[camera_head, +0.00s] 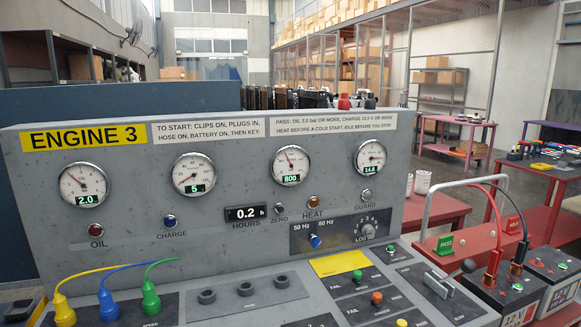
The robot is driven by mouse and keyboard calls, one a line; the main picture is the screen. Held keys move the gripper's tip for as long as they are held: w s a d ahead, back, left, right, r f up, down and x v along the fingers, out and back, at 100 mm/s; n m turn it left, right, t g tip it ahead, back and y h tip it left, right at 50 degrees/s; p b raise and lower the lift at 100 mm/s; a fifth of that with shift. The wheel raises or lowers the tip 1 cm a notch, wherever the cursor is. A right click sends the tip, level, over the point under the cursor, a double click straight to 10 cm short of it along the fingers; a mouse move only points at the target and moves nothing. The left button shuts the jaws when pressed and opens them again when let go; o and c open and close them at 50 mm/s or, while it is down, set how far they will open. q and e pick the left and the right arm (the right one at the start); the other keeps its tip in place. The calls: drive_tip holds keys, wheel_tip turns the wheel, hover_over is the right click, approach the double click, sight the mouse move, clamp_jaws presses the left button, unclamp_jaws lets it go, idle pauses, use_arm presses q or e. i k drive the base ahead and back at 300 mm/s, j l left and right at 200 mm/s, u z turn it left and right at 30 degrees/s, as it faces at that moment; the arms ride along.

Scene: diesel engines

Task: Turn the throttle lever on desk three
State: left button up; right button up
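The desk marked ENGINE 3 (83,138) fills the front of the head view. A lever with a dark round knob (469,266) stands at the right end of its lower panel, by a slotted dark plate with pale metal parts (438,281). This looks like the throttle lever, but no label on it can be read. The gauges show 2.0 (84,187), 5 (193,174), 800 (291,165) and 14.6 (370,158). Neither of my grippers is in view.
Yellow, blue and green plugs (108,302) with cables stand at the panel's left. A selector knob (315,241) and small coloured buttons (377,298) are near the middle. Right of the desk are batteries (507,290) with red and black clips, and a pale bent rail (424,212).

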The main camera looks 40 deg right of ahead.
sight(467, 266)
drive_tip(key=z, duration=2.25)
